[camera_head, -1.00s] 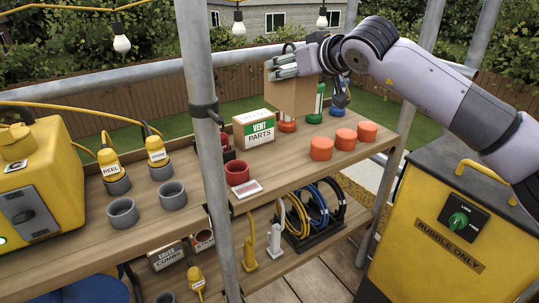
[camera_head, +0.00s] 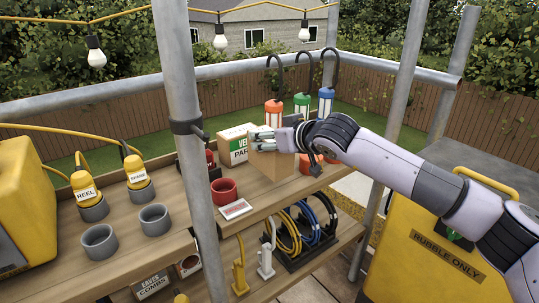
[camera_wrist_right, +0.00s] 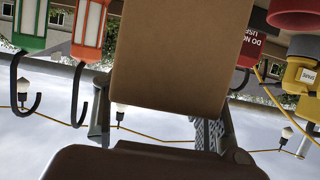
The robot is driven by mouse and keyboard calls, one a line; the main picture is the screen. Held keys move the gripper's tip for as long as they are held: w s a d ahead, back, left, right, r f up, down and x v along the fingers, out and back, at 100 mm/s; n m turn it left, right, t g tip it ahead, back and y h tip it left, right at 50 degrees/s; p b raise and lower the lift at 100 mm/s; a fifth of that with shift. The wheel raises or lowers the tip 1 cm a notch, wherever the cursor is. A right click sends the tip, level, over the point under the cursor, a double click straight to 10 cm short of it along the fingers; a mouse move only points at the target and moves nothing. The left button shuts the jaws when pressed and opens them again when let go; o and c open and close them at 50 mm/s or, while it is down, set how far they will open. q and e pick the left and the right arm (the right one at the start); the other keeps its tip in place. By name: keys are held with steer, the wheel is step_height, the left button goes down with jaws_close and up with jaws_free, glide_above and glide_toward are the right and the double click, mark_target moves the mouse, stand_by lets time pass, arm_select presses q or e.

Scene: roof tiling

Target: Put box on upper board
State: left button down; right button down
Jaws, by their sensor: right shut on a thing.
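A plain brown cardboard box (camera_head: 273,176) is at the upper board (camera_head: 262,201), right of the red cup. My right gripper (camera_head: 270,140) is shut on its upper part. In the right wrist view the box (camera_wrist_right: 170,55) fills the top middle, between the finger parts. The box is upright and low over the board; I cannot tell whether its bottom touches the wood. My left gripper is not in view.
A red cup (camera_head: 223,190) and a small sign (camera_head: 235,209) are left of the held box. Orange, green and blue lanterns (camera_head: 302,105) stand behind. Orange caps (camera_head: 315,169) are partly hidden by my arm. A steel post (camera_head: 185,130) rises at left. Coiled cables (camera_head: 290,235) sit below.

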step_height(320, 180, down, 3)
steer(key=shift+f, duration=0.6)
steer(key=c, duration=0.7)
jaws_free()
steer(key=shift+f, duration=0.1)
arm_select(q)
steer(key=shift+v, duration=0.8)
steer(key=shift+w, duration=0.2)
arm_select(e)
steer(key=shift+s, duration=0.1)
